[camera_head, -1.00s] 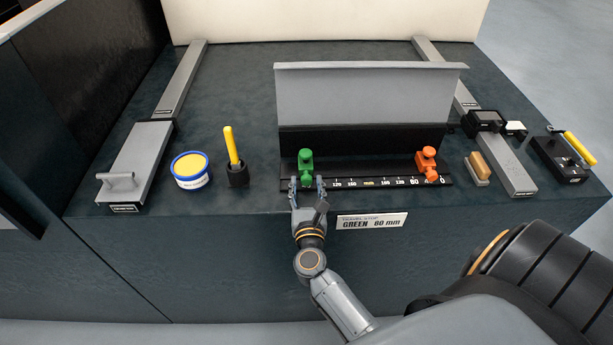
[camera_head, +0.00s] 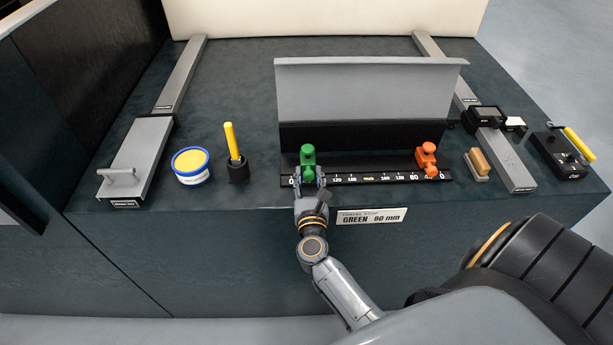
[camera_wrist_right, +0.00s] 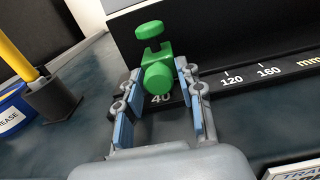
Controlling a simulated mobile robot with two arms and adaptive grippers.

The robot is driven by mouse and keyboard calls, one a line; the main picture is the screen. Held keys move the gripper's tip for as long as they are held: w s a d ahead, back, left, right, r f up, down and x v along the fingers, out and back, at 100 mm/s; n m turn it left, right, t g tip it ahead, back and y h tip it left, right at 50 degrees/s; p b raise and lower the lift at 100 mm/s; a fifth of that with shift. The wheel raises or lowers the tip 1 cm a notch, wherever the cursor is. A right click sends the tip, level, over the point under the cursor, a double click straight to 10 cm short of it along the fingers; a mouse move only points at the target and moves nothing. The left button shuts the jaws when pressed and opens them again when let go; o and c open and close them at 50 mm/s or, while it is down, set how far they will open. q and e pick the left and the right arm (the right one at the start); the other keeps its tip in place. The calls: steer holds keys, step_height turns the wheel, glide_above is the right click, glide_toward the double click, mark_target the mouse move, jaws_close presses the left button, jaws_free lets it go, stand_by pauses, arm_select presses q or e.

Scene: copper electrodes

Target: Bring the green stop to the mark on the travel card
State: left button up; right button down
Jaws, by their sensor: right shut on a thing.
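The green stop (camera_head: 307,158) stands at the left part of the black scale rail (camera_head: 345,180). My right gripper (camera_head: 308,180) reaches it from the front and is shut on its lower knob. In the right wrist view the green stop (camera_wrist_right: 157,75) shows between the two fingers (camera_wrist_right: 158,100), with the printed 40 just below it and 120 and 160 to its right. The travel card (camera_head: 371,218) on the bench's front face reads "GREEN 80 mm". Its edge also shows in the wrist view (camera_wrist_right: 295,172). My left gripper is not in view.
An orange stop (camera_head: 427,158) sits at the rail's right part. A grey upright plate (camera_head: 365,95) stands behind the rail. A yellow-handled tool in a black holder (camera_head: 238,173) and a grease tub (camera_head: 191,168) stand to the left. The rail between the stops is clear.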

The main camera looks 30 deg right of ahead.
steer(key=s+d, duration=0.2)
steer(key=d, duration=0.1)
steer(key=shift+d, duration=0.1)
steer(key=c, duration=1.1)
jaws_free()
steer(key=shift+w, duration=0.1)
steer(key=shift+o, duration=0.2)
steer(key=v, duration=1.2)
steer(key=shift+f, duration=0.15)
